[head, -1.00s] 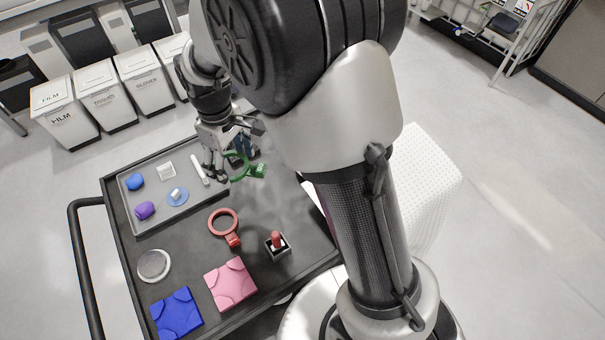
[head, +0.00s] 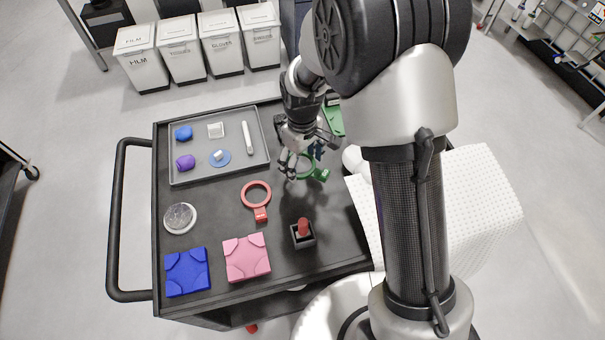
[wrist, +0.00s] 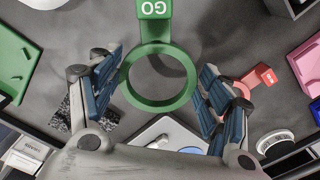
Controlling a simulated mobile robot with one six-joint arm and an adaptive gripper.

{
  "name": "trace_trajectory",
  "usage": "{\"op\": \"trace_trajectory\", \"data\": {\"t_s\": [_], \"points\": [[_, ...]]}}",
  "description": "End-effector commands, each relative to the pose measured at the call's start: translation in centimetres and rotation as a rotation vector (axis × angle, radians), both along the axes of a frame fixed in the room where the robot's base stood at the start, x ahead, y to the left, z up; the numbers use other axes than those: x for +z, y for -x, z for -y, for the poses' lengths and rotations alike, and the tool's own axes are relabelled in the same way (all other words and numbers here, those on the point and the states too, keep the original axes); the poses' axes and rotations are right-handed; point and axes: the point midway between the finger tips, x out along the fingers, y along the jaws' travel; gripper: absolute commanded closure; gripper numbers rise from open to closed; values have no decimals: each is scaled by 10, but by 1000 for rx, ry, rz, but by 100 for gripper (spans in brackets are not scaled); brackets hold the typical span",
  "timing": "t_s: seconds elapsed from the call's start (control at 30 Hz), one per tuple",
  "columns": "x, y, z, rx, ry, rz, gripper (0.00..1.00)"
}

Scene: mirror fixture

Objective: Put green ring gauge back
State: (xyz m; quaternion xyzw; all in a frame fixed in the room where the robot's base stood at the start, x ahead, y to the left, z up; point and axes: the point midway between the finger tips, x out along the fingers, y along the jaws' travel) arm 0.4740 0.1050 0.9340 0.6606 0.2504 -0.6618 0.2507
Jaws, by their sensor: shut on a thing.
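The green ring gauge (head: 321,174) is at my gripper (head: 294,164) over the right half of the dark cart top. My gripper is shut on it. In the wrist view the green ring gauge (wrist: 160,105) sits between the blue-padded fingers of my gripper (wrist: 160,84), its block marked GO pointing away from the palm. A green piece (head: 334,120) lies at the cart's back right, partly hidden by my arm; it also shows at the left of the wrist view (wrist: 12,65). A red ring gauge (head: 260,214) lies on the cart, left of and nearer than the green one.
A grey tray (head: 197,177) with several small parts fills the back left. A round mirror (head: 180,218), a blue block (head: 187,272), a pink block (head: 247,258) and a red-topped peg in a black holder (head: 303,233) stand toward the front. Bins (head: 190,50) stand behind.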

Motion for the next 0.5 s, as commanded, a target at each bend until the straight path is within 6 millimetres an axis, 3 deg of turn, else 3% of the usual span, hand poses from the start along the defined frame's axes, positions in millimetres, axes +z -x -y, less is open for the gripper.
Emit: {"op": "trace_trajectory", "data": {"t_s": [0.17,0.4,0.5], "points": [[-12,0,0,0,1,-1,55],[-47,0,0,0,1,-2,55],[-50,0,0,0,0,0,55]]}}
